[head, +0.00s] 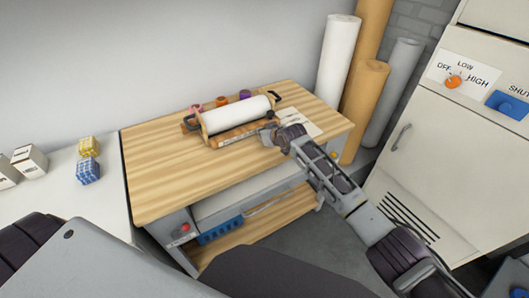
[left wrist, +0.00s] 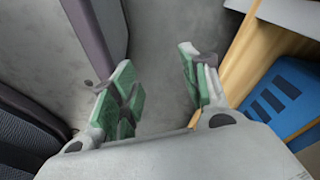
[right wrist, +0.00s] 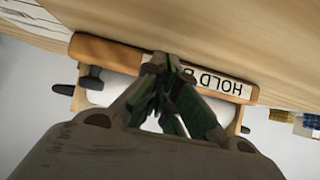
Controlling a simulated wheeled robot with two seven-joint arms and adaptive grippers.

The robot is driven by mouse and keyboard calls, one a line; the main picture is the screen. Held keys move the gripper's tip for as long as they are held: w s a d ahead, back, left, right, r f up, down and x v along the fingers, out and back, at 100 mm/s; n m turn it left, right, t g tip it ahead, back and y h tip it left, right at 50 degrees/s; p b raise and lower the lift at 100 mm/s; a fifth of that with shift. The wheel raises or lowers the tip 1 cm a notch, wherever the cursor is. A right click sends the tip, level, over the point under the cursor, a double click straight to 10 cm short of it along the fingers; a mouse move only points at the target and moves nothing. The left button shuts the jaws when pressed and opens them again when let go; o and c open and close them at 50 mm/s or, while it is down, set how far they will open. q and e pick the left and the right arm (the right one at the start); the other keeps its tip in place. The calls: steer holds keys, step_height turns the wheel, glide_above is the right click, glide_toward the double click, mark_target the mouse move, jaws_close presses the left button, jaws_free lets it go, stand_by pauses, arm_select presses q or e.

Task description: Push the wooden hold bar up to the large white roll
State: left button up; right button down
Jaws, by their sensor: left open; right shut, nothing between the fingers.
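The large white roll (head: 235,114) lies in a wooden holder with black handles on the workbench; part of it shows in the right wrist view (right wrist: 108,97). The wooden hold bar (right wrist: 110,54), lettered "HOLD B…", runs along the roll's front side; it also shows in the head view (head: 232,137). Any gap between bar and roll is too small to judge. My right gripper (right wrist: 168,66) is shut and empty, its tips over the bar and hiding part of its lettering; contact is unclear.
Several coloured spools (head: 221,101) stand behind the roll. Paper sheets (head: 298,121) lie at its right. The wooden bench top (head: 165,165) is clear at the left and front. Tall rolls (head: 338,60) stand behind the bench. A blue crate (left wrist: 282,100) sits below it.

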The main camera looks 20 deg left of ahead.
steer(key=shift+d+r, duration=0.1)
steer(key=shift+r, duration=0.05)
arm_select(q)
steer(key=shift+s+a+p, duration=0.4)
steer(key=shift+s, duration=0.05)
arm_select(e)
steer(key=shift+s+d, duration=0.1)
steer(key=shift+s, duration=0.05)
arm_select(q)
steer(key=shift+a+r, duration=0.1)
arm_select(e)
steer(key=shift+r, duration=0.1)
steer(key=shift+d, duration=0.1)
steer(key=shift+s+d+r+p, duration=0.3)
steer(key=shift+p, duration=0.6)
steer(key=shift+s+d+p, duration=0.1)
steer(key=shift+d+p, duration=0.1)
steer(key=shift+p, duration=0.1)
steer(key=shift+s+d+r+p, duration=0.2)
steer(key=shift+r+p, duration=0.05)
steer(key=shift+p, duration=0.2)
arm_select(q)
steer(key=s+a, duration=0.3)
steer(key=s, duration=0.3)
steer(key=shift+s+r+g, duration=0.2)
steer(key=shift+r+g, duration=0.1)
steer(key=shift+g, duration=0.1)
steer(key=shift+s, duration=0.2)
